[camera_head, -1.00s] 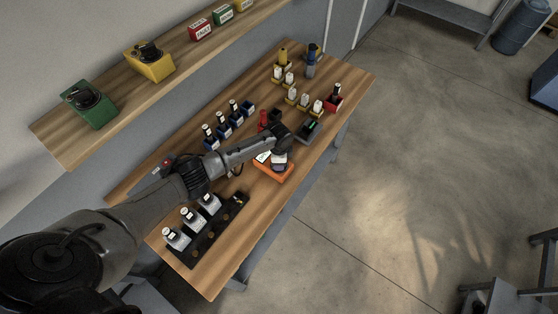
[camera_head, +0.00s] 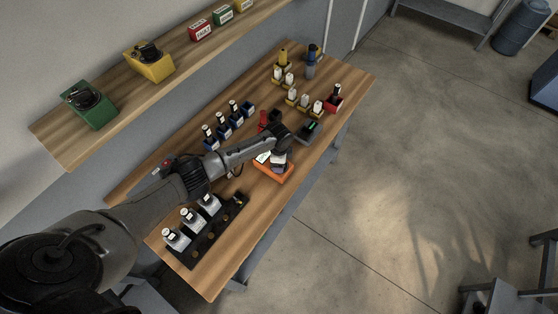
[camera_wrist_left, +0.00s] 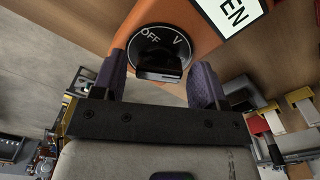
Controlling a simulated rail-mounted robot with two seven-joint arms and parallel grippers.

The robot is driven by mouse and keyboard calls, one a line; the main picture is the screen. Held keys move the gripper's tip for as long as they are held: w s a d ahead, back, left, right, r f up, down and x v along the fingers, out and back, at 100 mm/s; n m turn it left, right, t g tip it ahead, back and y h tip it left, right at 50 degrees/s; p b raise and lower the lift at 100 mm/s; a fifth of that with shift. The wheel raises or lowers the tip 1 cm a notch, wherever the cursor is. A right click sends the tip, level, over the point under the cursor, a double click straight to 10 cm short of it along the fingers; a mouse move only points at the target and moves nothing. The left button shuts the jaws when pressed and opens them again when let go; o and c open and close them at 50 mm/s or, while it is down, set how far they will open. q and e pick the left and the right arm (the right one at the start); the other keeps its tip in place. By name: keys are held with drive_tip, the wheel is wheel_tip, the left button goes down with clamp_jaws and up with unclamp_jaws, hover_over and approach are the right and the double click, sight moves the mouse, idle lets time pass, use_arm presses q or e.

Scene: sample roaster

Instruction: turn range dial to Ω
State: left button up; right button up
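The orange meter (camera_head: 286,177) lies on the wooden bench under my left wrist. In the left wrist view its orange body (camera_wrist_left: 197,42) carries a round black range dial (camera_wrist_left: 152,37) with the marks OFF and V showing. An Ω mark is not visible. The dial's dark knob (camera_wrist_left: 160,73) stands up toward my gripper. My left gripper (camera_wrist_left: 161,82) is open, with one purple finger on each side of the knob and visible gaps between. In the head view the left gripper (camera_head: 278,168) is over the meter, its fingers mostly hidden. My right gripper is not in view.
Bottles stand in a black rack (camera_head: 225,224) at the near end of the bench. Blue holders (camera_head: 211,144), a red clamp-like item (camera_head: 263,118) and a dark device with a green display (camera_head: 309,128) surround the meter. A shelf (camera_head: 115,120) runs along the wall.

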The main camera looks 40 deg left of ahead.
use_arm(q)
drive_tip(key=shift+o, duration=0.3)
drive_tip(key=shift+r, duration=0.1)
drive_tip(key=shift+r, duration=0.35)
wheel_tip(320, 180, up, 13)
idle(0.4)
